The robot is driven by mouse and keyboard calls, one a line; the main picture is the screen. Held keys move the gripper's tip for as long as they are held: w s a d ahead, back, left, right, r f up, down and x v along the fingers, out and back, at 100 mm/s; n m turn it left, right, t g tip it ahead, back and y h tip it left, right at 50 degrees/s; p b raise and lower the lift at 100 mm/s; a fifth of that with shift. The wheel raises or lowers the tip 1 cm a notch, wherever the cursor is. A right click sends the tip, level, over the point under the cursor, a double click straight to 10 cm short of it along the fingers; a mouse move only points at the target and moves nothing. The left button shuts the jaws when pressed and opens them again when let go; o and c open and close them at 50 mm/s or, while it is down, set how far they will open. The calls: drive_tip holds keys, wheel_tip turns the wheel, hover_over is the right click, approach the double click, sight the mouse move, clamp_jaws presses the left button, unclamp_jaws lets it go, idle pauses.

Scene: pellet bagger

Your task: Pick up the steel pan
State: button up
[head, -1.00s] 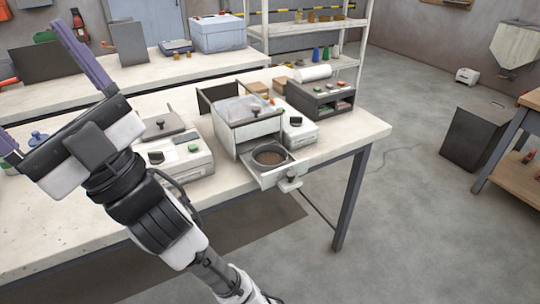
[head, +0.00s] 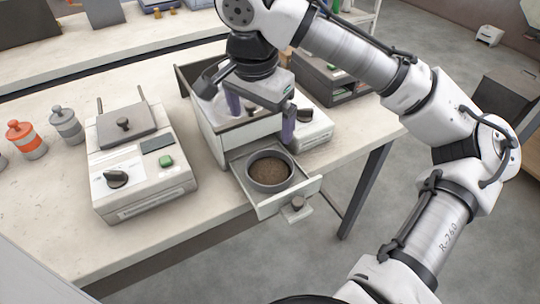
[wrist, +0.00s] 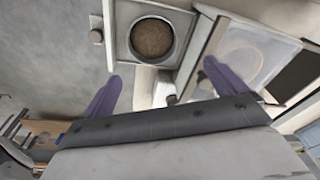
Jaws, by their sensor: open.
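The steel pan (head: 269,171) is a round grey pan filled with brown pellets. It sits upright in the pulled-out drawer (head: 262,208) at the front of the bagger box (head: 222,142). My gripper (head: 262,122) is open, its purple fingers apart, above the box and just behind the pan. No thing shows between the fingers. In the wrist view the pan (wrist: 153,38) lies beyond the fingertips, between the left finger and the box's clear lid (wrist: 245,55).
A white sealing machine (head: 140,165) with a green button stands left of the box. Orange and grey bottles (head: 26,138) stand farther left. Another white unit (head: 313,125) is right of the box. The drawer's knob (head: 297,203) juts past the table edge over open floor.

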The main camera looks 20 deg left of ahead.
approach(270, 172)
drive_tip(key=shift+w+m+h, duration=0.1)
drive_tip(key=shift+m+h, duration=0.2)
drive_tip(key=shift+w+a+f+p, duration=0.1)
drive_tip(key=shift+f+p, duration=0.15)
drive_tip(key=shift+f, duration=1.35)
drive_tip(key=shift+w+f+p, duration=0.1)
drive_tip(key=shift+f+p, duration=0.1)
drive_tip(key=shift+f, duration=1.35)
drive_tip(key=c, duration=0.6)
drive_tip(key=shift+r, duration=0.1)
drive_tip(key=shift+c, duration=0.2)
